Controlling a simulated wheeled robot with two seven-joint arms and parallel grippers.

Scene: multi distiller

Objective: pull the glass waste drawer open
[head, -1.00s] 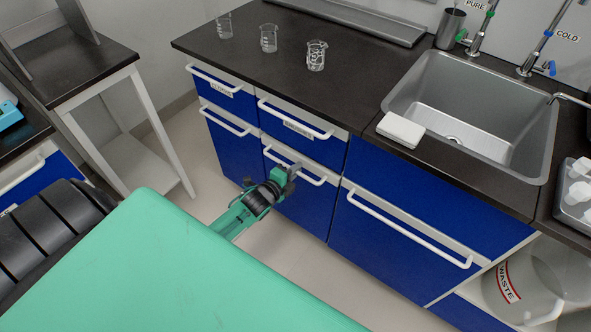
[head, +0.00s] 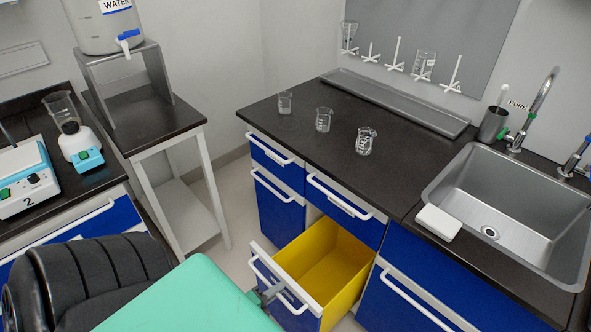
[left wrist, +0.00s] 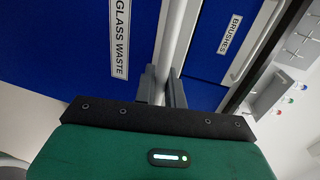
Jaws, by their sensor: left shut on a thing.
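The glass waste drawer (head: 328,270) stands pulled out from the blue cabinet, and its yellow inside shows in the head view. The part of the inside that I see is empty. Its label (left wrist: 119,38) reads GLASS WASTE in the left wrist view. My left gripper (head: 270,293) is at the drawer's white handle (head: 259,264). In the left wrist view the two dark fingers (left wrist: 163,88) are on either side of the handle bar (left wrist: 177,32), shut on it. My right gripper is not in view.
The brushes drawer (head: 345,212) above is closed. Several glass beakers (head: 323,120) stand on the dark worktop (head: 290,135). A sink (head: 510,205) is at the right. A side table (head: 150,130) stands at the left, with some free floor (head: 235,230) between.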

